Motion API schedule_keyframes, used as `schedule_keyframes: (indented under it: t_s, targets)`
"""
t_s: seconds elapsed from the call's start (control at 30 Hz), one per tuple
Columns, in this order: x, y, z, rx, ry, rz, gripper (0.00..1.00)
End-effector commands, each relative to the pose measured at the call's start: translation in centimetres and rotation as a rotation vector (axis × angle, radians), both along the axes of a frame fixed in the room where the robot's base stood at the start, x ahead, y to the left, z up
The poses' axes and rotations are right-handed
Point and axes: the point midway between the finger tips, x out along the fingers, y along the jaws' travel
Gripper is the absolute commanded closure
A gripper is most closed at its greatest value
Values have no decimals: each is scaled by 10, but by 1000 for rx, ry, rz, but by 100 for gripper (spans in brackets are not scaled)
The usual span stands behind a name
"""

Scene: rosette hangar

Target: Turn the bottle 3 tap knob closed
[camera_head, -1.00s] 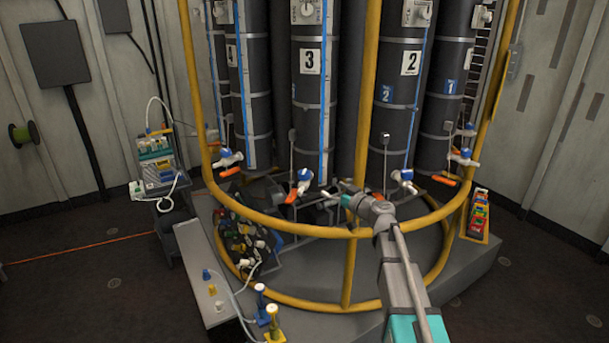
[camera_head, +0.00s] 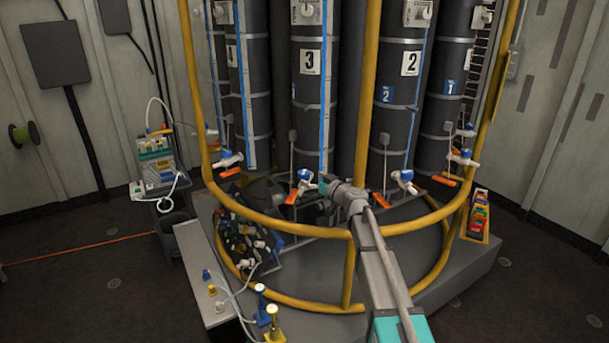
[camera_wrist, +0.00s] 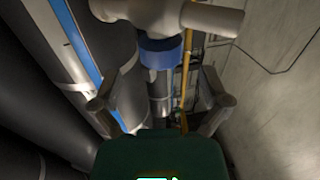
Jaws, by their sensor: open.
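The bottle 3 cylinder (camera_head: 309,90) stands at the back, with its number plate facing me in the head view. Its tap (camera_head: 305,176) has a white and blue body near the cylinder's foot, with an orange handle (camera_head: 291,197) at its lower left. My gripper (camera_head: 324,181) is just right of this tap, and its fingers are too small to make out there. In the wrist view my gripper (camera_wrist: 162,102) is open, with one finger on each side. A white tap body (camera_wrist: 170,14) with a blue collar (camera_wrist: 160,52) shows ahead between the fingers. I cannot tell whether they touch. No orange handle shows there.
A yellow rail (camera_head: 300,229) curves in front of the cylinders, and a yellow post (camera_head: 367,85) rises right of bottle 3. Bottle 2's tap (camera_head: 403,177) is to the right. A grey bench (camera_head: 203,275) and a crate of clutter (camera_head: 240,230) are at the left.

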Motion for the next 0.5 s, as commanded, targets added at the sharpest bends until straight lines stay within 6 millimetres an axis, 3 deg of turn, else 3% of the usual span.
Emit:
schedule_keyframes:
  t_s: [0.2, 0.5]
  targets:
    - [22, 21, 0, 0, 0, 0, 4]
    - [30, 31, 0, 0, 0, 0, 4]
